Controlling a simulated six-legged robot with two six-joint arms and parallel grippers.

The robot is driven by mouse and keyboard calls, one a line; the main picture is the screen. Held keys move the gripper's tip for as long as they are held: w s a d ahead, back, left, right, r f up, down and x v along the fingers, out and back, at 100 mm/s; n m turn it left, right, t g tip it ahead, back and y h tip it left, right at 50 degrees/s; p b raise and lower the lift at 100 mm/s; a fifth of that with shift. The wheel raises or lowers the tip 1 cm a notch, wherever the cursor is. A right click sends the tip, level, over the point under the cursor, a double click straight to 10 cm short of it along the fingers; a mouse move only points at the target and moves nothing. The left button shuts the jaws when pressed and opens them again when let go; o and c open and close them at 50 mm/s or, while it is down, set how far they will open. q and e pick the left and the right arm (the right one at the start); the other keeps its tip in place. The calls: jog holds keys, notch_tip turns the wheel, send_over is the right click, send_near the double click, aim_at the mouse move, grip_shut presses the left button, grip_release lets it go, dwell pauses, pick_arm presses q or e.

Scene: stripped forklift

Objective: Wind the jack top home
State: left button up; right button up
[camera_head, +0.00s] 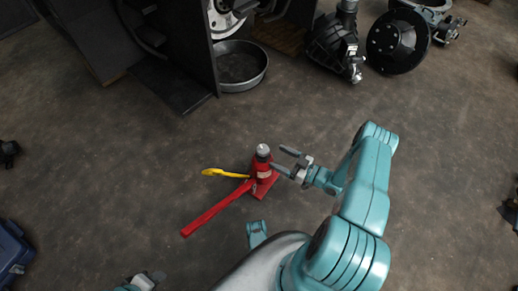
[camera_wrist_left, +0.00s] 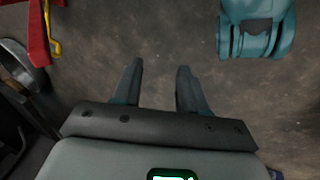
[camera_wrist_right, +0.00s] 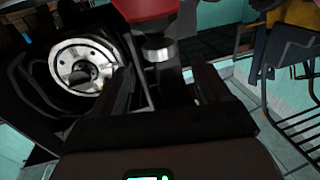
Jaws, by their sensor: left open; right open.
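The red jack (camera_head: 264,172) stands upright on the floor, with a grey round top (camera_head: 263,150) and a long red handle (camera_head: 215,208) reaching toward the lower left. My right gripper (camera_head: 279,157) is open just right of the jack's top, level with its upper part. In the right wrist view the grey top (camera_wrist_right: 158,48) and part of the red body (camera_wrist_right: 146,8) appear between and beyond the open fingers. My left gripper (camera_wrist_left: 160,68) is open and empty above bare floor; in the head view it barely shows at the bottom edge.
A yellow bar (camera_head: 224,173) lies beside the jack, left of it. A round metal pan (camera_head: 241,66) sits by the dark forklift body (camera_head: 175,60). Black machine parts (camera_head: 335,45) lie at the top right. A blue case (camera_head: 12,250) is at the lower left.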

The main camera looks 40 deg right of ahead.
jog(key=b+x, duration=0.2)
jog(key=x, duration=0.6)
jog(key=shift+w+a, duration=0.1)
jog(key=shift+w, duration=0.1)
jog(key=shift+w+a, duration=0.15)
jog(key=shift+w, duration=0.35)
pick_arm(q)
jog(key=f, duration=0.1)
jog(key=w, duration=0.1)
jog(key=w+f, duration=0.1)
jog(key=shift+a+f+t, duration=0.25)
jog(key=shift+f+t, duration=0.05)
pick_arm(e)
jog(key=c, duration=1)
